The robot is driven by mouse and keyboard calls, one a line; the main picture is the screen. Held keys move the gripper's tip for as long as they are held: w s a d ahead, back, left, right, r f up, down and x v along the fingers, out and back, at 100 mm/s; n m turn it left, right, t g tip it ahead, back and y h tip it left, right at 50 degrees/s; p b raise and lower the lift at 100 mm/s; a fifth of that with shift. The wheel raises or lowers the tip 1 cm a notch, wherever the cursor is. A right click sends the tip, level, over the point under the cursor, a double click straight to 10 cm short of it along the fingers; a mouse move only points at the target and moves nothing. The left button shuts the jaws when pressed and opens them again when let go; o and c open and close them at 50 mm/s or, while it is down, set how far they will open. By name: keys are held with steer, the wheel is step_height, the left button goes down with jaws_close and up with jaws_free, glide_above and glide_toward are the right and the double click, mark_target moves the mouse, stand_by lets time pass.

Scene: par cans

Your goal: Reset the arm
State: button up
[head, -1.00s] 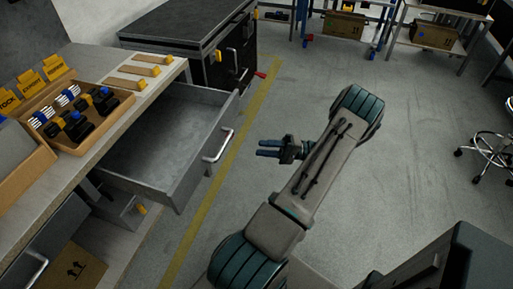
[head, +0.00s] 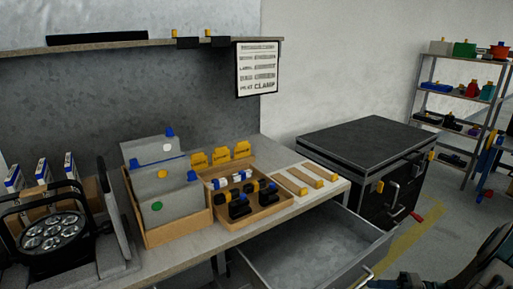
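My arm shows only in part at the lower right corner of the head view. My gripper (head: 388,284) is a small dark blue shape cut by the bottom edge, close to the open drawer's handle. Its fingers are too cropped to tell open from shut, and I see nothing held in it. The grey drawer (head: 318,250) under the bench is pulled out, and the part of its inside that shows is empty.
The bench holds a par can (head: 52,235), a box with grey panels (head: 165,232), a wooden tray (head: 262,214) of black clamps and a white board (head: 322,190) with wooden strips. A black cabinet (head: 365,140) stands beyond the drawer. Shelves (head: 425,100) are at the right.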

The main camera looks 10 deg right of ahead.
steer(key=w+a+r+g, duration=0.1)
steer(key=a+r, duration=0.1)
steer(key=a+r+n+g+h+p, duration=0.1)
steer(key=a+r+g, duration=0.1)
steer(key=a, duration=0.1)
steer(key=w+a+r+g, duration=0.1)
steer(key=a+r+g, duration=0.1)
steer(key=a, duration=0.1)
steer(key=shift+w+r+n+h+p, duration=0.2)
steer(key=shift+w+n+h+p, duration=0.1)
steer(key=shift+n+h+p, duration=0.1)
steer(key=s+a+r+n+h+p, duration=0.2)
steer(key=a+r+h, duration=0.4)
steer(key=a+r, duration=0.4)
steer(key=s+a+r+n+h+p, duration=0.2)
steer(key=s+a+r+h+p, duration=0.3)
steer(key=a+r, duration=0.5)
steer(key=shift+s+a+r+n+h+p, duration=0.25)
steer(key=shift+a+h+p, duration=0.3)
steer(key=shift+h, duration=0.35)
